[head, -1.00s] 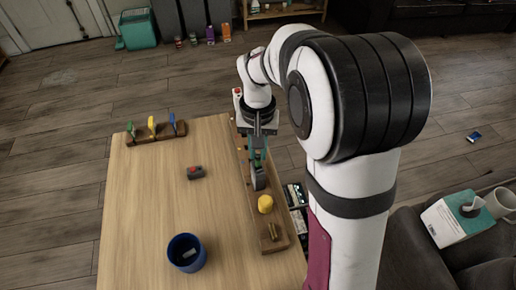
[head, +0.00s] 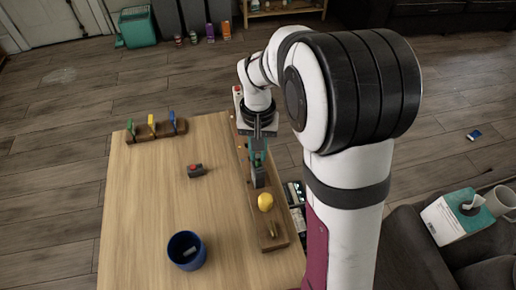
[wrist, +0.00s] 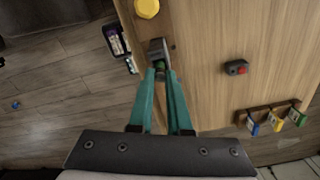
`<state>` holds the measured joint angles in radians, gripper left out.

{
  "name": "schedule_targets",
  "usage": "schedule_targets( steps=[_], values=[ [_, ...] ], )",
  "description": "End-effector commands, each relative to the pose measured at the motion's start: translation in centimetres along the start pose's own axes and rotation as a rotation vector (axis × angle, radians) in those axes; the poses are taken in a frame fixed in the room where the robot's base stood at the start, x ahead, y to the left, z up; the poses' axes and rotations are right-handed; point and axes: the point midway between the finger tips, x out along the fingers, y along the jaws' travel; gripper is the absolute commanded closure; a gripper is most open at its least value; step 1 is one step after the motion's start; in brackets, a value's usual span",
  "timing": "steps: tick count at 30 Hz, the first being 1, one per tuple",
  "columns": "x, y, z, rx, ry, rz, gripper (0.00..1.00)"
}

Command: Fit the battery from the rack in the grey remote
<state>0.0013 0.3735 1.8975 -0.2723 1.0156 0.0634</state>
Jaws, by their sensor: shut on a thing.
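My gripper (head: 258,160) points down at the long wooden rack (head: 243,156) on the table's right edge. In the wrist view its teal fingers (wrist: 160,72) are shut on a grey block with a green part, which I take as the battery (wrist: 157,47); it also shows in the head view (head: 258,178). Whether it is clear of the rack or still seated in it, I cannot tell. The grey remote (head: 195,171) with a red button lies on the table, left of the gripper and apart from it; it also shows in the wrist view (wrist: 236,68).
A yellow round piece (head: 265,202) and a brass piece (head: 272,231) stand on the rack nearer the camera. A blue cup (head: 187,252) holds a pale item. A small wooden holder (head: 157,136) with green, yellow and blue pieces stands at the back left. The table's middle is mostly clear.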

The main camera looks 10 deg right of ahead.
Motion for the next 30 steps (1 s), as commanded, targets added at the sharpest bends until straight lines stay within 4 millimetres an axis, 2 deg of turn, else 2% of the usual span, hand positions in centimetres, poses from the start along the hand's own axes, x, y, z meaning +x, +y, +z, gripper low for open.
schedule_targets(
  steps=[30],
  values=[
    [1.5,0.0,0.0,-0.001,0.000,0.000,1.00]
  ],
)
